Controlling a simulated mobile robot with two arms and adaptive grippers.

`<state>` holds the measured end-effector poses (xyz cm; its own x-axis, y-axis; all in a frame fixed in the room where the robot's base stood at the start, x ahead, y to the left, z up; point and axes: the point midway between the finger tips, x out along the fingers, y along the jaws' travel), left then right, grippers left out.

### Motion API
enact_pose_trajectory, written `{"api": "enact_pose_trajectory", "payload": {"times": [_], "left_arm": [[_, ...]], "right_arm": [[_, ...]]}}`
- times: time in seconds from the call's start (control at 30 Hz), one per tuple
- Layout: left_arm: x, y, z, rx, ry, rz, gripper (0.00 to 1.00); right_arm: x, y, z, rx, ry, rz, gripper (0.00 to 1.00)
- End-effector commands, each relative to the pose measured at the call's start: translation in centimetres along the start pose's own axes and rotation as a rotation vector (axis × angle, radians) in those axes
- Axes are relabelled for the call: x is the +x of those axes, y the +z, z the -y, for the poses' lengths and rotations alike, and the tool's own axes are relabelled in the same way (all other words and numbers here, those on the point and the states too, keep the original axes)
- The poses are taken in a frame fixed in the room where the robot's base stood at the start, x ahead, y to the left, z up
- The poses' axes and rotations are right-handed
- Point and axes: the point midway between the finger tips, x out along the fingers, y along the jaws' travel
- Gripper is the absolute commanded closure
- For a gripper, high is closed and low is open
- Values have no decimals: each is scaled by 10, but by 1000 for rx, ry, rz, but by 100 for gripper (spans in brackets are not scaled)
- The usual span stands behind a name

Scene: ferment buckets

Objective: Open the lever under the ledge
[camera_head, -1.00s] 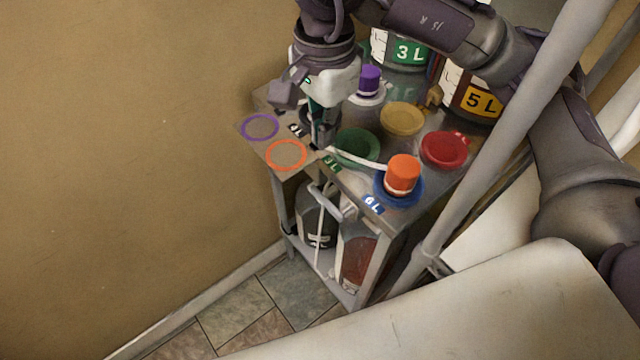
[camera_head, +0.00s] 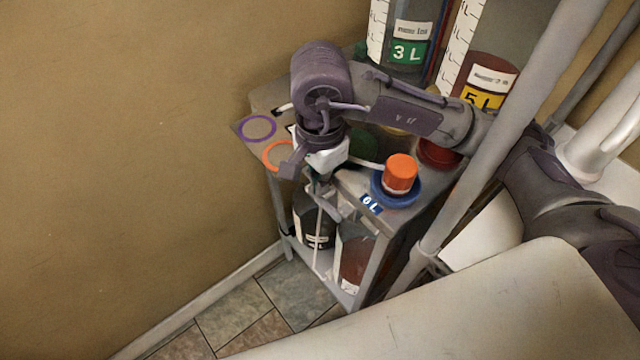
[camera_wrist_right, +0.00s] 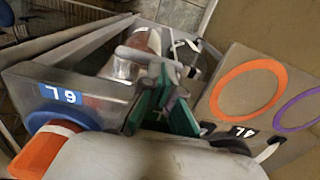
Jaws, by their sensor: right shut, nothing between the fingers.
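My right gripper (camera_head: 321,186) points down at the front edge of the metal cart top, the ledge (camera_head: 352,192). Its green-padded fingers (camera_wrist_right: 165,105) are shut and empty in the right wrist view. A grey lever with a bent handle (camera_head: 326,208) sits below the ledge, beside a pale cylindrical fitting. The lever also shows in the wrist view (camera_wrist_right: 140,54), just beyond the fingertips. I cannot tell whether the fingers touch it. The gripper hides part of the ledge. My left gripper is not in view.
An orange-capped container with a blue base (camera_head: 400,175) stands on the cart top near the 6 L label. Large 3 L (camera_head: 407,45) and 5 L (camera_head: 485,85) vessels stand behind. Bottles (camera_head: 355,258) fill the lower shelf. A wall (camera_head: 120,150) is at the left.

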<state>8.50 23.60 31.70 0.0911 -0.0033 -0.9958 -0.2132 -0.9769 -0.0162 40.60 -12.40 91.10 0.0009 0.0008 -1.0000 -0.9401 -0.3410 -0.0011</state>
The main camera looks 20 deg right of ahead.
Motion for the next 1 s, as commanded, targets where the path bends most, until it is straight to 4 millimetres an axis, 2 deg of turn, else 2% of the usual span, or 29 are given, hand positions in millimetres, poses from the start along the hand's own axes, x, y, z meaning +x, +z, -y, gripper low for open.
{"api": "enact_pose_trajectory", "payload": {"times": [0.2, 0.53, 0.8, 1.0], "left_arm": [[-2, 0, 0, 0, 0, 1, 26], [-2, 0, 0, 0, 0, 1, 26], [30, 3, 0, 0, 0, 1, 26], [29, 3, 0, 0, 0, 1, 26]], "right_arm": [[15, 0, 0, 1, 1, 1, 100], [17, 0, 0, 1, -1, 0, 100], [31, 0, 6, 1, 23, -3, 100], [30, 0, 8, 1, 123, -2, 100]]}}
